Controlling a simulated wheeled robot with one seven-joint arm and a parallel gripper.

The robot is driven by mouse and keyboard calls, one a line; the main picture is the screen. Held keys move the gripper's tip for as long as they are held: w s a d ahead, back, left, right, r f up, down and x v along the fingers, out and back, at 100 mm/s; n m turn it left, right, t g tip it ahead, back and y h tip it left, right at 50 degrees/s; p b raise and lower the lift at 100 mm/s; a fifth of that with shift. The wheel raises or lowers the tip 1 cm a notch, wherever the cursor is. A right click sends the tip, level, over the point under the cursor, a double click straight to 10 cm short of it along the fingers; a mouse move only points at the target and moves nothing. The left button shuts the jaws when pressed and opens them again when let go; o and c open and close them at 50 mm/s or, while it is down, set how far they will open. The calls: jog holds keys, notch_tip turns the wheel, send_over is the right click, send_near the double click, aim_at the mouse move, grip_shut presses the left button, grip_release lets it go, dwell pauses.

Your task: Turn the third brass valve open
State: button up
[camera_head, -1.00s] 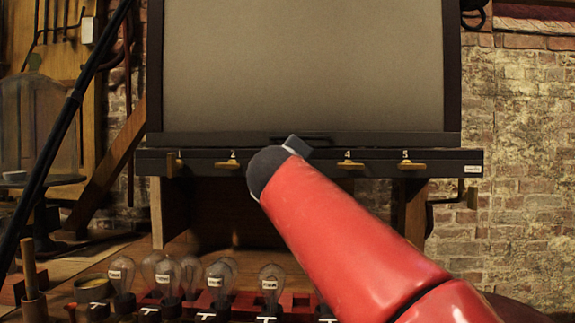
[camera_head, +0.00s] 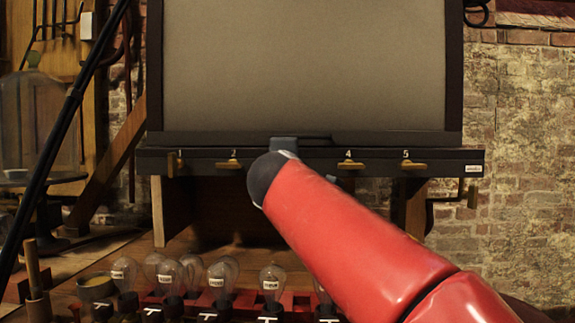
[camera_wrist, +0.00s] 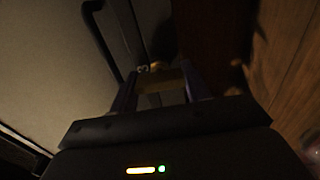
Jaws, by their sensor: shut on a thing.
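The black rail (camera_head: 465,160) under the big grey panel carries a row of numbered brass valves. The first valve (camera_head: 174,165), second valve (camera_head: 228,164), fourth valve (camera_head: 351,165) and fifth valve (camera_head: 413,166) show in the head view. The third valve is hidden there behind my arm. In the wrist view, the third valve's brass handle (camera_wrist: 165,80) lies between the fingers of my gripper (camera_wrist: 160,88), near a small mark that looks like a 3. My gripper is shut on that handle. The wrist view is dark, so the handle's exact angle is hard to read.
Several labelled glass bulbs (camera_head: 271,282) stand on the bench below the rail. A dark slanted pole (camera_head: 62,122) crosses the left side. The grey panel (camera_head: 300,65) rises just above the rail. A brick wall (camera_head: 530,150) is behind.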

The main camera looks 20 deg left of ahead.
dwell(0.4)
jog(key=o, duration=1)
jog(key=shift+c, duration=0.2)
jog(key=b+v, duration=0.2)
jog(key=v, duration=0.6)
